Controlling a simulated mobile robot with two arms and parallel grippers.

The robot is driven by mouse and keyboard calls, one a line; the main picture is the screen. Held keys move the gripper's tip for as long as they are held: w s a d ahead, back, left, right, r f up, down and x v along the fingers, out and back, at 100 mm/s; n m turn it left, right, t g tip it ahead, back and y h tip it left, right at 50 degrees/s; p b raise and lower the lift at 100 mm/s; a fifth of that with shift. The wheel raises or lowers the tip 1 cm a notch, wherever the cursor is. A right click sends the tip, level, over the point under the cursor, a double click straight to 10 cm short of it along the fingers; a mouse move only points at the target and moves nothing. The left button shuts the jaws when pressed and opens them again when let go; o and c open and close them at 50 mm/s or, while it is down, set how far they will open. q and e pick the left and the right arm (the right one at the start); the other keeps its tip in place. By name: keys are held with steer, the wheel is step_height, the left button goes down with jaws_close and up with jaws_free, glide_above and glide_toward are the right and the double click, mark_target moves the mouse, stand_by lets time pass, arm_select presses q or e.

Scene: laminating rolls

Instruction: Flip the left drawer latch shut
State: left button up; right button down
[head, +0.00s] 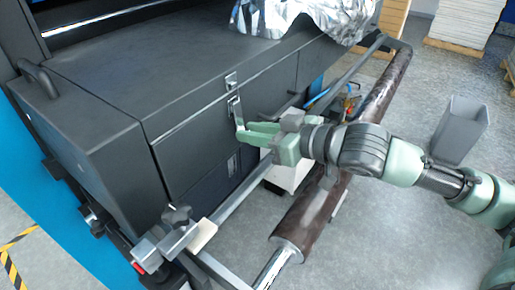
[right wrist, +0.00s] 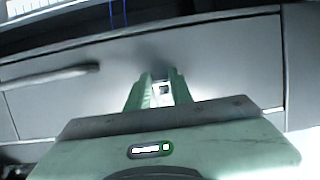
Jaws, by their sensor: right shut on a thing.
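The left drawer latch (head: 232,100) is a small silver metal latch on the front of the dark grey machine cabinet. Its upper part sits at the top edge of the drawer front, and its lever hangs down below. My right gripper (head: 245,131) reaches in from the right, and its green fingertips are shut on the lower end of the latch lever. In the right wrist view, a small bright metal piece of the latch (right wrist: 161,88) shows between the fingers (right wrist: 158,80). The fingers partly hide the lever there. My left gripper is not in view.
A brown roll on a metal shaft (head: 313,205) runs diagonally below my right arm. A rail with a black clamp knob (head: 178,215) lies in front of the cabinet. Crumpled silver foil (head: 300,15) hangs over the top. A grey bin (head: 458,128) stands on the floor at right.

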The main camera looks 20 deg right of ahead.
arm_select(q)
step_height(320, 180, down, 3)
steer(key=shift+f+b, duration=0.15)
steer(key=shift+b, duration=0.95)
arm_select(e)
steer(key=shift+w+a+t+y, duration=0.2)
steer(key=shift+w+t+y, duration=0.2)
steer(key=shift+t, duration=0.2)
steer(key=shift+r, duration=0.1)
steer(key=c, duration=1.2)
jaws_free()
steer(key=shift+c, duration=0.2)
steer(key=shift+a+f, duration=0.1)
steer(key=shift+f, duration=0.1)
arm_select(q)
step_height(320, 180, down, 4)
steer(key=b, duration=0.3)
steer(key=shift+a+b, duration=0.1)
steer(key=shift+b, duration=0.3)
arm_select(e)
steer(key=v, duration=0.8)
